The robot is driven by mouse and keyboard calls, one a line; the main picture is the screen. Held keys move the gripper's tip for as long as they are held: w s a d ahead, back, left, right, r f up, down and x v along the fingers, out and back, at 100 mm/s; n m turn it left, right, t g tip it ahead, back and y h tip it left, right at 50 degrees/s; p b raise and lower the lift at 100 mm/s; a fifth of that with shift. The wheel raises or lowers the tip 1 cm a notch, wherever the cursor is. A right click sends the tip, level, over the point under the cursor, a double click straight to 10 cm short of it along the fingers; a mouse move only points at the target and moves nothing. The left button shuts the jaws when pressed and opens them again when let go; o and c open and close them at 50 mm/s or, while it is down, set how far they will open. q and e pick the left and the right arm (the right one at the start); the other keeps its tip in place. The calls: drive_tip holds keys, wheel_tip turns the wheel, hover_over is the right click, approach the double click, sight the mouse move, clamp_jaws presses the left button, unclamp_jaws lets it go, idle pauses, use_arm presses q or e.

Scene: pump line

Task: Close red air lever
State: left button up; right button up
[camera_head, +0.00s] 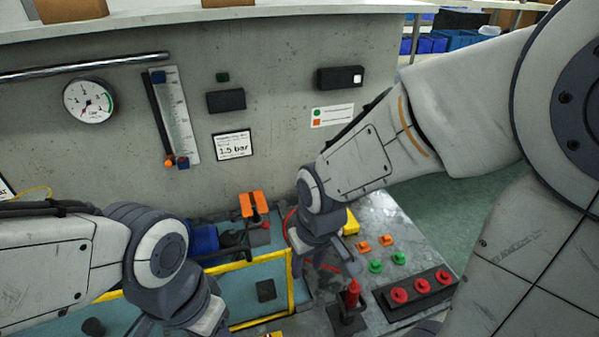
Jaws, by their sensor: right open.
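A red upright lever (352,294) stands on a dark base (346,321) on the grey bench, at the lower middle of the head view. My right gripper (324,269) is open and points down just behind and left of this lever. A thin red piece shows between its fingers; I cannot tell whether it belongs to the lever. One finger overlaps the lever's top in the picture, and contact cannot be told. My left gripper (207,322) is at the bottom edge, its fingertips cut off.
Red buttons on a black strip (420,291) and green and orange buttons lie right of the lever. A yellow-edged teal tray (220,285) lies to the left. An orange-handled part (254,204) stands behind. A gauge (89,101) and a pressure card (233,145) are on the wall.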

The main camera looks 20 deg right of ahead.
drive_tip(key=w+d+f+m+g+h+p, duration=0.1)
drive_tip(key=w+d, duration=0.3)
drive_tip(key=w, duration=0.7)
drive_tip(key=w+d+f+h+p, duration=0.1)
drive_tip(key=w+d, duration=0.2)
drive_tip(key=w, duration=0.7)
drive_tip(key=w+d+f+m+g+h+p, duration=0.15)
drive_tip(key=w+d, duration=0.25)
drive_tip(key=w, duration=0.7)
drive_tip(key=shift+n+t+y, duration=0.25)
drive_tip(key=shift+y, duration=0.1)
drive_tip(key=f, duration=0.3)
drive_tip(key=d+f+p, duration=0.1)
drive_tip(key=f, duration=0.2)
drive_tip(key=f+p, duration=0.1)
drive_tip(key=f, duration=0.2)
drive_tip(key=shift+d+f, duration=0.4)
use_arm(q)
wheel_tip(320, 180, up, 7)
use_arm(e)
drive_tip(key=shift+c, duration=0.3)
clamp_jaws()
